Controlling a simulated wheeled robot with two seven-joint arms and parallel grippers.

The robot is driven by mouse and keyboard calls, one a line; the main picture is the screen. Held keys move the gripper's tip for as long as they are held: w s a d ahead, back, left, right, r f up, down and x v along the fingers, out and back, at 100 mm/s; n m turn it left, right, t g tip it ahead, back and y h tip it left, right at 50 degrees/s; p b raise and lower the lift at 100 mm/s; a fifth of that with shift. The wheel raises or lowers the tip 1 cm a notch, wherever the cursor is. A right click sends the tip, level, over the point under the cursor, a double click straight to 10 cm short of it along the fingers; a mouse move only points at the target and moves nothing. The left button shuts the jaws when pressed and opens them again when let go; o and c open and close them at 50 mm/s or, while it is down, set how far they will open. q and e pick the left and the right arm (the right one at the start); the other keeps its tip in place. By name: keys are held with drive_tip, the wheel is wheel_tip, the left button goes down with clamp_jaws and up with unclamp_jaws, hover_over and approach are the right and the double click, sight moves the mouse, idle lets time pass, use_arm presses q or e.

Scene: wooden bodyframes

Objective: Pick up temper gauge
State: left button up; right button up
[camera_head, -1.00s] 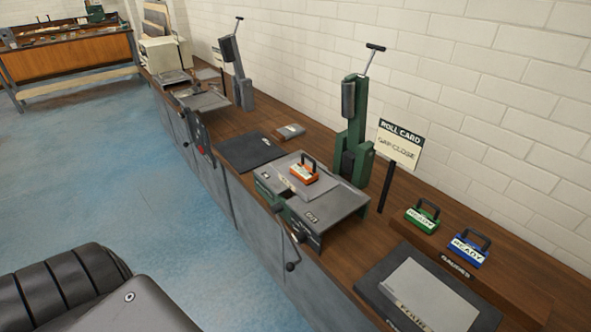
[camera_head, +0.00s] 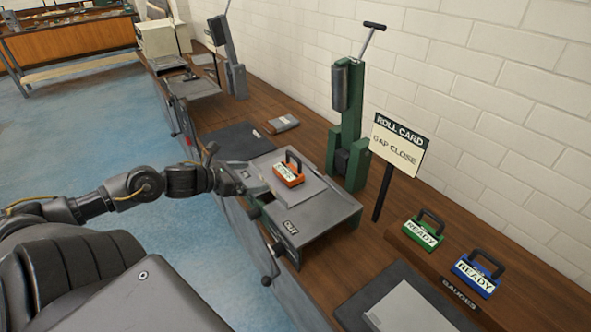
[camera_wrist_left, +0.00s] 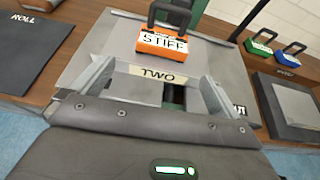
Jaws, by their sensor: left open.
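An orange gauge block (camera_head: 289,173) with a black handle sits upright on the sheet on top of the grey roller bench (camera_head: 325,215). In the left wrist view the orange block (camera_wrist_left: 162,43) carries a white label reading "STIFF". I take it as the temper gauge. My left gripper (camera_head: 248,180) is just left of the block, low over the bench's near side. In the left wrist view its two fingers (camera_wrist_left: 155,78) are spread, with nothing held. A pale strip marked "TWO" (camera_wrist_left: 152,74) shows between them, short of the block. My right gripper is in neither view.
A green gauge (camera_head: 424,231) and a blue gauge (camera_head: 476,273), both marked "READY", stand at the right. A "ROLL CARD" sign (camera_head: 398,147) reads "GAP CLOSE". A green lever machine (camera_head: 346,130) stands behind the bench. A dark mat (camera_head: 232,141) lies left of it.

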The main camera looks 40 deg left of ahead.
sight(282, 173)
use_arm(q)
drive_tip(key=shift+w+d+r, duration=0.15)
drive_tip(key=shift+d, duration=0.05)
drive_tip(key=shift+w+d, duration=0.15)
drive_tip(key=shift+w, duration=0.15)
drive_tip(key=x, duration=0.3)
drive_tip(key=shift+w, duration=0.2)
drive_tip(key=shift+x, duration=0.85)
drive_tip(key=shift+w+d+p, duration=0.15)
drive_tip(key=shift+w+p, duration=0.25)
drive_tip(key=shift+p, duration=0.1)
drive_tip(key=p+x, duration=0.1)
drive_tip(key=x, duration=0.2)
drive_tip(key=shift+w, duration=0.1)
drive_tip(key=shift+w+d+f+p, duration=0.25)
drive_tip(key=shift+w+f+p, duration=0.05)
drive_tip(key=shift+w+f, duration=0.15)
drive_tip(key=shift+c, duration=0.4)
